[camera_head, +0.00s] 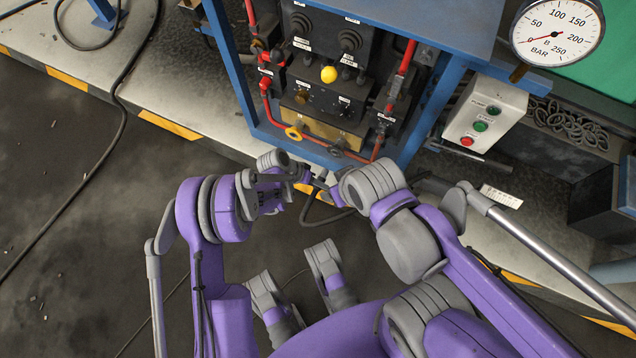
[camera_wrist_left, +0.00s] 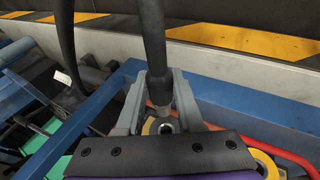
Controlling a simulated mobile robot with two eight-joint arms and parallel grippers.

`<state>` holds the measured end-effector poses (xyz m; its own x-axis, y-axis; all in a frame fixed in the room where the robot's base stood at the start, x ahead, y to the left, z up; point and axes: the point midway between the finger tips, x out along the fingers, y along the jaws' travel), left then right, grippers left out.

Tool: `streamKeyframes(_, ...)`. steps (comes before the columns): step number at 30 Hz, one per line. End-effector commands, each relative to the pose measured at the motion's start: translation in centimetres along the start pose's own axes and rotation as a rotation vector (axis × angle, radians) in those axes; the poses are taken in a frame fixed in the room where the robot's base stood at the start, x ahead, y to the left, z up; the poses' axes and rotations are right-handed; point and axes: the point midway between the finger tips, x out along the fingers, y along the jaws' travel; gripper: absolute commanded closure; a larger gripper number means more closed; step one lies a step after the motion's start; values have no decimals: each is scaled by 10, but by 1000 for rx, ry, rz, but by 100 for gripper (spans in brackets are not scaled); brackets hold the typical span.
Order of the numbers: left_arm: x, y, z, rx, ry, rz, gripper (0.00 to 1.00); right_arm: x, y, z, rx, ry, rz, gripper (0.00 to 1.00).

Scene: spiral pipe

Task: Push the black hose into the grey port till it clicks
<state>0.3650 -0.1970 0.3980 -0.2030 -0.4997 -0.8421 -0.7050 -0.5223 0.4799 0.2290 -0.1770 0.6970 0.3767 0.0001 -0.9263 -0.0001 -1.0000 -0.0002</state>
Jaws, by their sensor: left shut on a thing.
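My left gripper (camera_head: 303,174) is in front of the lower edge of the blue-framed hydraulic panel. In the left wrist view my left gripper (camera_wrist_left: 160,88) is shut on the black hose (camera_wrist_left: 152,40), one grey finger on each side. The hose's metal end (camera_wrist_left: 165,126) shows between the fingers, with yellow ring parts behind the gripper. In the head view the grey port (camera_head: 336,150) is a grey ring low on the panel, right of a yellow ring (camera_head: 293,133). The hose appears apart from the grey port. My right arm ends close to the left gripper; its fingers cannot be made out.
Red hoses (camera_head: 401,72) run along the panel. A grey button box (camera_head: 485,118) and a pressure gauge (camera_head: 556,33) stand to the right. A blue frame beam (camera_wrist_left: 80,120) passes close to the left gripper. The dark floor at left is mostly clear.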

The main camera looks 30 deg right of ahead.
Motion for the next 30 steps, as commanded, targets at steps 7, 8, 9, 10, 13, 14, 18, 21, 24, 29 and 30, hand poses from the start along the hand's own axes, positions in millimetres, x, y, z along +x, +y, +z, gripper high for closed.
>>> streamKeyframes(7, 0, 0, 0, 0, 0, 0, 100, 0, 0, 0, 0, 0, 0, 32)
streamKeyframes(8, 0, 0, 0, 0, 0, 0, 100, 0, 0, 0, 0, 0, 0, 32)
streamKeyframes(9, 0, 0, 0, -1, 0, 1, 100, 1, 0, 0, 0, 0, 0, 32)
streamKeyframes(10, 0, 0, 0, -1, 0, 2, 100, 2, 0, 0, 0, 0, 0, 32)
streamKeyframes(13, 1, -1, 1, -3, 1, 9, 100, 6, 0, 2, 0, -2, 0, 32)
streamKeyframes(14, 1, -1, 2, -3, 1, 13, 100, 8, 0, 2, 0, -3, 0, 32)
streamKeyframes(18, 3, -1, -7, -3, 1, 18, 100, 12, 0, 3, 0, -4, 0, 32)
streamKeyframes(21, 6, -1, -17, -4, 1, 18, 100, 15, 0, 4, 0, -5, 0, 32)
streamKeyframes(24, 9, -1, -26, -3, 1, 18, 100, 18, 0, 5, 0, -5, 0, 32)
streamKeyframes(29, 13, -1, -40, -3, 1, 17, 100, 22, 0, 6, 0, -7, 0, 32)
streamKeyframes(30, 14, -1, -43, -3, 1, 17, 100, 23, 0, 6, 0, -7, 0, 32)
